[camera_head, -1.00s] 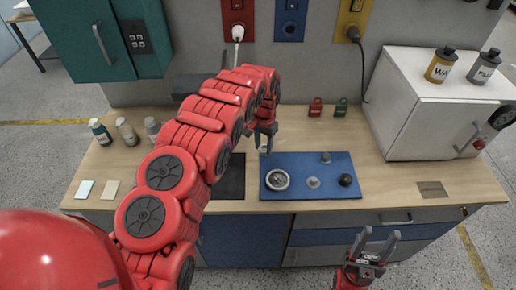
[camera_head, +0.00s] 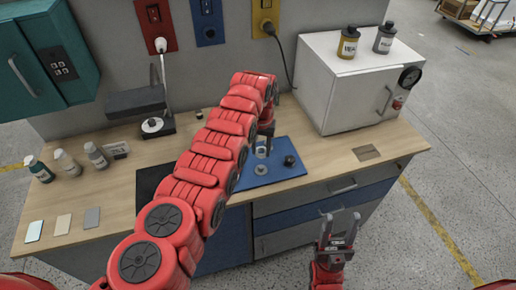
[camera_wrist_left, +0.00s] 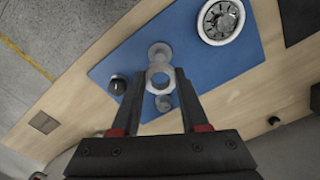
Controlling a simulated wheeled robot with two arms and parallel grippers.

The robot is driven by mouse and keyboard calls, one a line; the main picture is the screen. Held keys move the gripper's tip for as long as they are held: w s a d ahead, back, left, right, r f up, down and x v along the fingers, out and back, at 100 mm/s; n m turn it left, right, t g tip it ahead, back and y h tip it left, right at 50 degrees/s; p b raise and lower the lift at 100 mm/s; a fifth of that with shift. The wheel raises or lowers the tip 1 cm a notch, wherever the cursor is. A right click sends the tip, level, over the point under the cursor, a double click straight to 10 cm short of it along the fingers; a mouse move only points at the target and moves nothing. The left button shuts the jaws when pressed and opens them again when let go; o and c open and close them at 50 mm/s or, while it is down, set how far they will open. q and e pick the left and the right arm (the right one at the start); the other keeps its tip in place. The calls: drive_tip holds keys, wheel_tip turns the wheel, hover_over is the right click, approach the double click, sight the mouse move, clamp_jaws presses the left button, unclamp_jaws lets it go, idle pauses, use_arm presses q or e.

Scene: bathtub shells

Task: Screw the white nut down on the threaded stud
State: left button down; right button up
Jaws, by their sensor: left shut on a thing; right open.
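My left gripper (camera_head: 262,150) is over the blue mat (camera_head: 285,178). In the left wrist view its fingertips (camera_wrist_left: 160,80) are shut on the white nut (camera_wrist_left: 160,75), a pale ring with an open hole. A grey round-based piece (camera_wrist_left: 160,50) shows just beyond the nut, and a small grey piece (camera_wrist_left: 163,103) shows between the fingers. I cannot tell which of these is the threaded stud, nor whether the nut touches it. The round-based piece (camera_head: 261,170) is also in the head view. My right gripper (camera_head: 340,222) is open and empty in front of the bench.
A black knob (camera_head: 290,160) stands on the mat's right side. A round metal dial-like piece (camera_wrist_left: 221,20) is on the mat in the left wrist view; my arm hides it in the head view. A white oven-like box (camera_head: 340,85) stands at the back right. Bottles (camera_head: 67,163) stand at left.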

sight(261, 168)
use_arm(q)
drive_tip(key=shift+f+b, duration=2.5)
drive_tip(key=shift+f, duration=0.4)
drive_tip(key=shift+s, duration=0.1)
drive_tip(key=shift+b, duration=0.3)
drive_tip(key=shift+f+b, duration=1.15)
drive_tip(key=shift+f, duration=0.2)
drive_tip(key=shift+c, duration=1.7)
unclamp_jaws()
